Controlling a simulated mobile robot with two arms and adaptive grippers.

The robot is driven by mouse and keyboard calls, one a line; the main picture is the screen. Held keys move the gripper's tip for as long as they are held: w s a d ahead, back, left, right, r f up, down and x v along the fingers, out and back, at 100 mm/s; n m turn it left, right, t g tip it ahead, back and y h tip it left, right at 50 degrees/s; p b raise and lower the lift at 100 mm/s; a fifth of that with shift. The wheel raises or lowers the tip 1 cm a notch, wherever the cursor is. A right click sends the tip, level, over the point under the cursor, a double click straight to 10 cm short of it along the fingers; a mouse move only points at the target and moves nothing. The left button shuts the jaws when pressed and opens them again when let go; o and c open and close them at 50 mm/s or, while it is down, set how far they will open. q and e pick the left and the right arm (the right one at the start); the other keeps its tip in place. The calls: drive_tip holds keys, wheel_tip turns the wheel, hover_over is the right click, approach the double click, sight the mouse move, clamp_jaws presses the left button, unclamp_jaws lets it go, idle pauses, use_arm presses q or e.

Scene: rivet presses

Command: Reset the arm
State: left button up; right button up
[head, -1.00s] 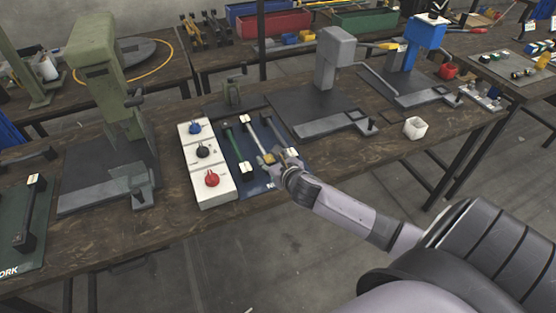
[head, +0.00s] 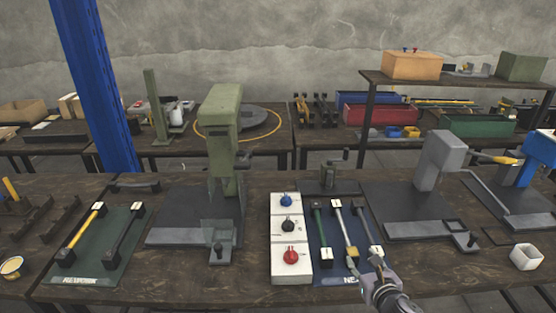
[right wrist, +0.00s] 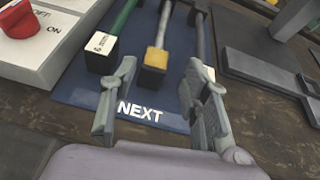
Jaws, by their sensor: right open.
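My right gripper (head: 372,272) is open at the front of the blue mat (head: 322,268) marked NEXT. In the right wrist view its two fingers (right wrist: 162,85) are spread, with nothing held between them. Three bars lie on the mat: a green one (head: 318,220), a pale one with a yellow end block (head: 344,232), and a grey one (head: 364,225) with a white-topped end. In the right wrist view the yellow block (right wrist: 155,57) shows beyond the gap between the fingers, and the right finger partly hides the grey bar. My left gripper is out of view.
A white box with blue, black and red knobs (head: 290,240) stands left of the mat. A green press (head: 222,140) is farther left, and a grey press (head: 437,160) stands right. A green mat (head: 90,245) with two bars lies far left.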

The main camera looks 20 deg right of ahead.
drive_tip(key=s+a+f+m+g+y, duration=0.1)
drive_tip(key=s+a+f+m+g, duration=0.2)
drive_tip(key=s+a+m+g, duration=0.75)
drive_tip(key=s+a+f+m+t+y, duration=0.15)
drive_tip(key=s+a+m, duration=0.35)
drive_tip(key=s+m, duration=1.3)
wheel_tip(320, 180, down, 28)
drive_tip(key=w+m+g, duration=0.2)
drive_tip(key=m, duration=0.2)
drive_tip(key=s+d+f+g, duration=0.1)
drive_tip(key=s+d+f, duration=0.2)
drive_tip(key=s+f, duration=1.2)
drive_tip(key=shift+s, duration=0.4)
